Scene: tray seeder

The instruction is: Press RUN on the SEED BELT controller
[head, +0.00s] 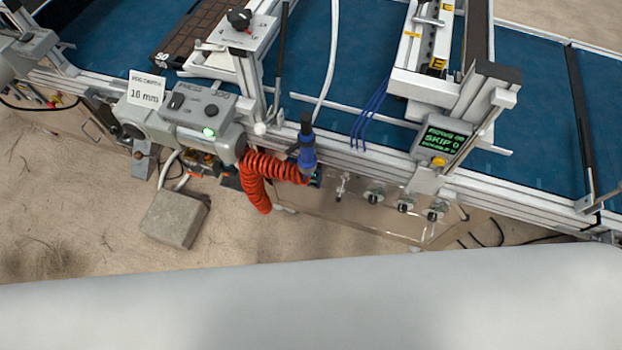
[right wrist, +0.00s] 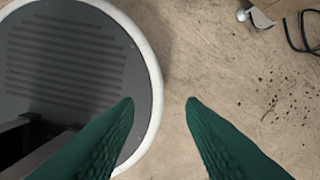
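I cannot read a SEED BELT label or a RUN button in either view. In the head view a grey control box (head: 197,116) is fixed to the near rail of the line. My left gripper is in neither view.
A blue belt (head: 540,155) runs across the back. A display (head: 443,142) with green text reads SKIP 0. A white card (head: 146,89) reads 10 mm. A coiled orange hose (head: 256,180) hangs in front. A stone block (head: 175,218) lies on the sandy floor.

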